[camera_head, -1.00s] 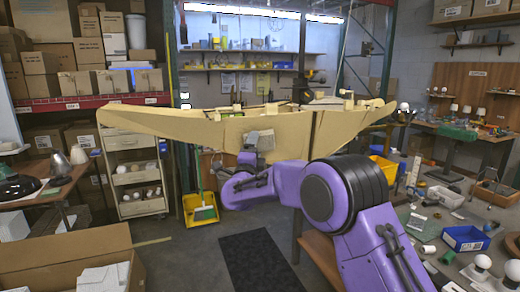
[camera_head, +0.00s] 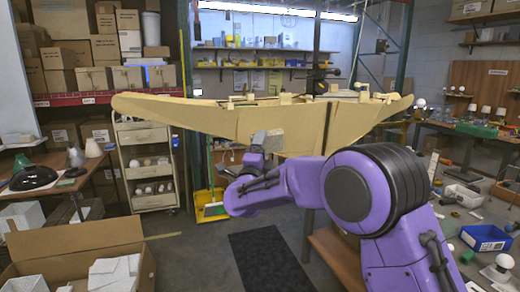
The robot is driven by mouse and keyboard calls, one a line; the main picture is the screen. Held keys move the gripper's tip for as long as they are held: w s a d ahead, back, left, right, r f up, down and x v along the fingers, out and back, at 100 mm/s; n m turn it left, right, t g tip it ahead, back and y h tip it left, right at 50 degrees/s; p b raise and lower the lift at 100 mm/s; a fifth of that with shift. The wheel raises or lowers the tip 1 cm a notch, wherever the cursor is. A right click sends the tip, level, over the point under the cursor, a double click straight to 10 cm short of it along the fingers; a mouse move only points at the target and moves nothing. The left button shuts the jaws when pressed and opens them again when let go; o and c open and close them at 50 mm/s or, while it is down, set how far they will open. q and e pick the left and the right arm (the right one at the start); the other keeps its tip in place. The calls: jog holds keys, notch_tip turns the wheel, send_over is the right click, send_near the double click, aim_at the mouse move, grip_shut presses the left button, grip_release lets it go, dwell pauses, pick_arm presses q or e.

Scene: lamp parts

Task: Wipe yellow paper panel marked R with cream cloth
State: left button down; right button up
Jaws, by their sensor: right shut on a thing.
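A long, boat-shaped yellow paper panel (camera_head: 210,118) spans the middle of the head view, pointed at both ends. I cannot read any R mark on it. My right gripper (camera_head: 259,151) is at the panel's lower middle, on the near side, at the end of my purple arm. It is shut on the cloth (camera_head: 268,140), a small pale greyish patch in front of the panel's surface. The cloth appears to lie against the panel, but I cannot be sure of contact. The fingertips are small and partly hidden. My left gripper is out of view.
A wooden bench (camera_head: 335,247) stands below the panel, partly behind my right arm. A dark mat (camera_head: 258,262) lies on the floor. A blue bin (camera_head: 485,237) and bulbs are at right; an open cardboard box (camera_head: 75,243) is at lower left.

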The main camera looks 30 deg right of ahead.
jog(key=shift+s+a+f, duration=0.1)
jog(key=shift+s+a, duration=0.05)
jog(key=shift+s, duration=0.2)
jog(key=shift+s+a+f+b, duration=0.2)
jog(key=shift+s+f+b, duration=0.05)
jog(key=shift+s+b, duration=0.2)
jog(key=shift+s+a+f+b, duration=0.15)
jog(key=shift+s+f+b, duration=0.15)
jog(key=shift+s, duration=0.15)
jog(key=shift+s+a, duration=0.15)
jog(key=shift+s, duration=0.25)
